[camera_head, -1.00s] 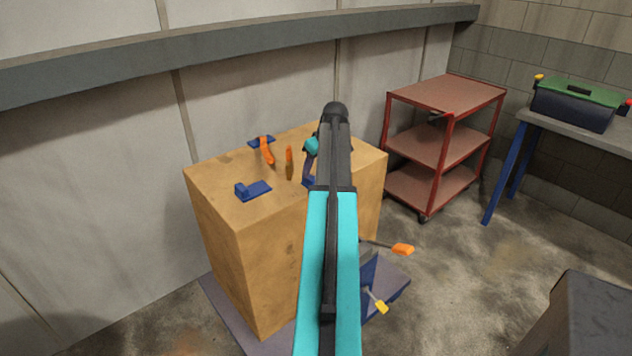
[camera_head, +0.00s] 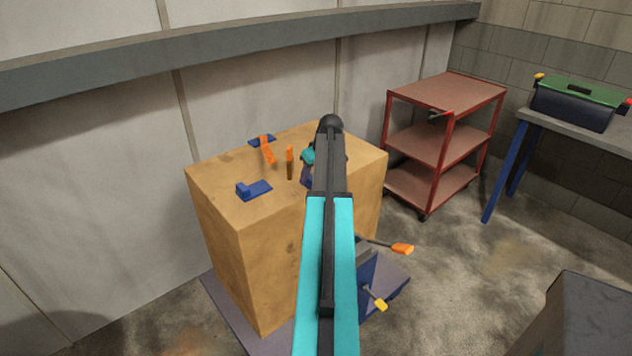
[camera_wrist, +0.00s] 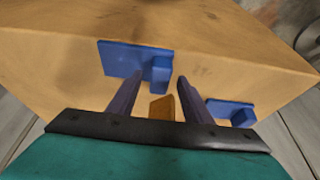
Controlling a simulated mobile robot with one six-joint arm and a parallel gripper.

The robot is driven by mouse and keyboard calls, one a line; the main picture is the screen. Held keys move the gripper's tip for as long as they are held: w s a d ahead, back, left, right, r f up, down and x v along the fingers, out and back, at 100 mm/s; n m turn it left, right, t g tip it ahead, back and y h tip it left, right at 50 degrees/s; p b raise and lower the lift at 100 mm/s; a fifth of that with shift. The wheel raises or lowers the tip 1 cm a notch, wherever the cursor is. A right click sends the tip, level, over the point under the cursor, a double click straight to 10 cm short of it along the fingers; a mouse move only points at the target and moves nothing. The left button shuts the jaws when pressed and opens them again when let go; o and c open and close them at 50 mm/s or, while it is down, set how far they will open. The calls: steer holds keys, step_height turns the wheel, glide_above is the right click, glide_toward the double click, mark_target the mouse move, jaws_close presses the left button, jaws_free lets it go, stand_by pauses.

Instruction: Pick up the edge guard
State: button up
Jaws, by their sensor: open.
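No piece is clearly marked as the edge guard. The likeliest is an orange-brown piece (camera_wrist: 161,109), low between my fingers in the wrist view; its near end is hidden by my gripper's dark crossbar. A small orange and brown upright piece (camera_head: 290,162) on the wooden block may be the same thing. My gripper (camera_wrist: 159,76) is open, its two purple fingers apart with nothing clasped. In the head view my gripper (camera_head: 306,177) is over the block, mostly hidden by my arm. Whether the fingers touch the piece, I cannot tell.
The wooden block (camera_head: 240,225) also bears a near blue piece (camera_head: 256,189), a far blue piece (camera_head: 262,141) and another orange piece (camera_head: 267,151). A red cart (camera_head: 446,95) stands right of the block, and a toolbox (camera_head: 575,104) sits on a bench. A wall rises behind.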

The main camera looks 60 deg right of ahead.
jaws_close()
steer(key=shift+r, duration=0.1)
steer(key=shift+r+b, duration=0.75)
steer(key=shift+r, duration=0.95)
steer(key=s+a+r+b, duration=0.1)
steer(key=s+a+b, duration=0.1)
steer(key=s, duration=1.4)
steer(key=shift+r+b, duration=0.2)
steer(key=shift+b, duration=0.45)
steer(key=shift+w+a, duration=0.1)
